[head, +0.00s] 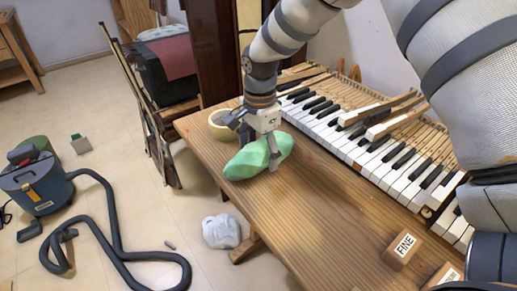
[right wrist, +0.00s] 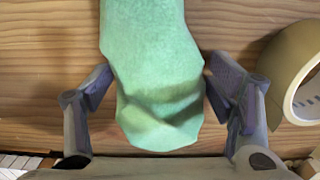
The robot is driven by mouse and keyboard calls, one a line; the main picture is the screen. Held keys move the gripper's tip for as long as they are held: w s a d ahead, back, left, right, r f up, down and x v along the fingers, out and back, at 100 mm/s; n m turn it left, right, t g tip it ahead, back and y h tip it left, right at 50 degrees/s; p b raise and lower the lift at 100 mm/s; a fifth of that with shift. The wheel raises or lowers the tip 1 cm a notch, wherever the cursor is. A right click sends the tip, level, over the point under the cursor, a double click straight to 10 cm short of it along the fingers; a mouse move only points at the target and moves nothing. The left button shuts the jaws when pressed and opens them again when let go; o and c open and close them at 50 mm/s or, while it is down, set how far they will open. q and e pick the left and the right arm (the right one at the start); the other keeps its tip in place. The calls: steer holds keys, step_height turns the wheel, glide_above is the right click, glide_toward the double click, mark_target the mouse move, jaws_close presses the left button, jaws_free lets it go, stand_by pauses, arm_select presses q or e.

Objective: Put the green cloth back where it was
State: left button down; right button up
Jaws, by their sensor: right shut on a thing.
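The green cloth (head: 257,156) is a crumpled, pale green bundle at the left edge of the wooden table, by the near end of the tape roll. My right gripper (head: 272,155) points down over it and is shut on it. In the right wrist view the cloth (right wrist: 155,75) runs between the two fingers (right wrist: 163,98), with bare wood behind it. I cannot tell whether the cloth touches the table or is slightly raised. My left gripper is not in view.
A tape roll (head: 222,124) stands on the table beside the cloth. Piano keys (head: 375,150) line the table's back. Wooden blocks (head: 403,249) sit at the front right. The middle of the table (head: 320,210) is clear. A vacuum cleaner (head: 38,190) and a whitish bundle (head: 221,231) are on the floor.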

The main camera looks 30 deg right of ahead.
mark_target(260, 145)
steer(key=shift+r, duration=0.15)
steer(key=o, duration=1.1)
step_height(260, 145, up, 12)
steer(key=shift+r, duration=0.1)
